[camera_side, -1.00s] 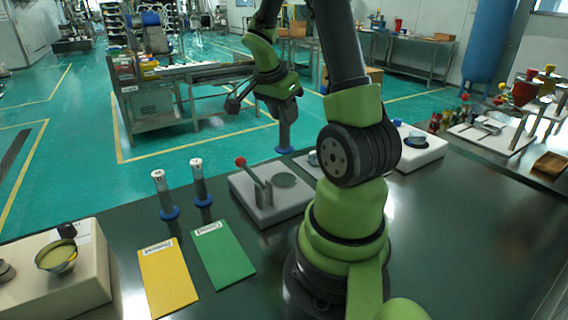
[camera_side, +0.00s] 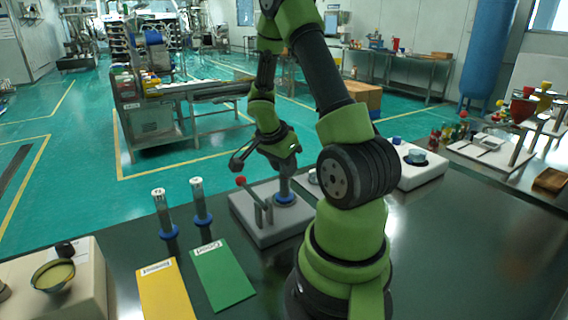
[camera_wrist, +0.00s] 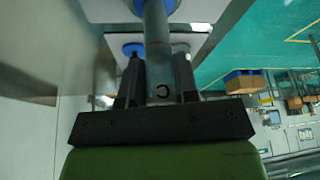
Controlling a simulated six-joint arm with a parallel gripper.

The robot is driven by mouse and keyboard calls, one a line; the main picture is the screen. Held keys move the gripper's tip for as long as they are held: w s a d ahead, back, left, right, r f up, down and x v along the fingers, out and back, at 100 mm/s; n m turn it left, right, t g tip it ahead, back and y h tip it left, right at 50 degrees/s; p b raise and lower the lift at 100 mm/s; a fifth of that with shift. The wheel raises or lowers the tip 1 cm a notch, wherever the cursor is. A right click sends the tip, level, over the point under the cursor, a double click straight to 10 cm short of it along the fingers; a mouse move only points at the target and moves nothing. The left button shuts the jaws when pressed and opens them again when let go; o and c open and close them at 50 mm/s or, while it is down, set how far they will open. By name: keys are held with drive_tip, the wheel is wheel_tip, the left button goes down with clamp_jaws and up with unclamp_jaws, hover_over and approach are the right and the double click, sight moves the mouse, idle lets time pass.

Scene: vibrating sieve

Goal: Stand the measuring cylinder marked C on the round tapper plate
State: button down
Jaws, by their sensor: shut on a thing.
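My gripper (camera_side: 283,163) is shut on the upper part of a grey measuring cylinder with a blue foot (camera_side: 285,199). In the wrist view the cylinder (camera_wrist: 158,45) runs between the fingers (camera_wrist: 160,82), and a dark C-shaped mark shows near its top. The cylinder is upright over the round tapper plate on the grey tapper block (camera_side: 262,237). The foot covers the plate almost fully. It looks on or just above the plate; I cannot tell whether they touch.
A lever with a red knob (camera_side: 240,181) stands left of the cylinder, close by. Two other blue-footed cylinders (camera_side: 163,214) (camera_side: 202,203) stand further left, behind a yellow card (camera_side: 166,292) and a green card (camera_side: 222,277). A beige block with a bowl (camera_side: 53,275) is at far left.

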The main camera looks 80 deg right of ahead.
drive_tip(key=c, duration=0.9)
unclamp_jaws()
drive_tip(key=shift+o, duration=0.2)
drive_tip(key=v, duration=1.2)
drive_tip(key=s+a+r+n+t+y, duration=0.1)
drive_tip(key=a+r+n+t+y, duration=0.2)
drive_tip(key=a+n, duration=0.7)
drive_tip(key=s+a+r+n+t+y, duration=0.1)
drive_tip(key=a+r+n+t, duration=0.4)
drive_tip(key=a+n, duration=0.5)
drive_tip(key=a+t+y, duration=0.1)
drive_tip(key=a, duration=0.2)
drive_tip(key=shift+s+a+r+y, duration=0.3)
drive_tip(key=shift+s+r+y, duration=0.1)
